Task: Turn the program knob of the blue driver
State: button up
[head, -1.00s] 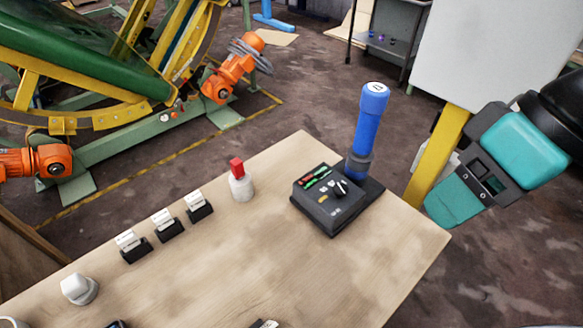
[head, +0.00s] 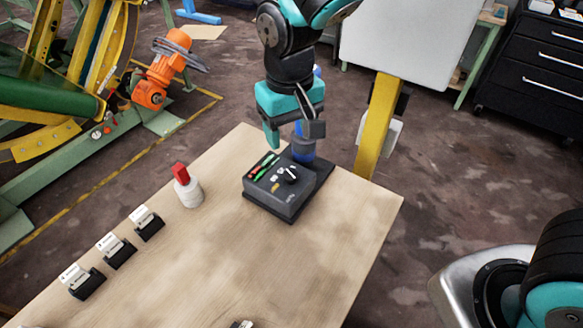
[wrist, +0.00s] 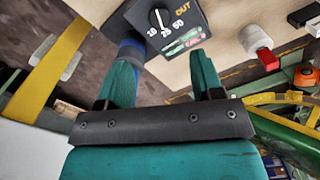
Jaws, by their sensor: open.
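The blue driver stands on the table as a dark box (head: 268,199) with an upright blue handle (head: 303,153) behind it, mostly hidden by my arm. The black program knob (head: 290,174) with a white mark sits on the box's sloped top, beside red and green strips. In the wrist view the knob (wrist: 159,19) is at the top, with the numbers 10, 25, 50 and the word OUT around it. My gripper (head: 293,133) is open and empty, above and behind the box near the blue handle. In the wrist view its teal fingers (wrist: 163,72) are apart, short of the knob.
A white cylinder with a red top (head: 188,188) stands left of the box. Several small black card holders (head: 148,224) line the left of the wooden table (head: 225,265). A yellow post (head: 380,125) rises behind the table's right edge. The front right tabletop is clear.

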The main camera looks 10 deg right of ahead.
aim_at(291, 174)
notch_tip(291, 174, down, 11)
jog(key=shift+r, duration=0.15)
jog(key=shift+d, duration=0.1)
jog(key=c, duration=0.9)
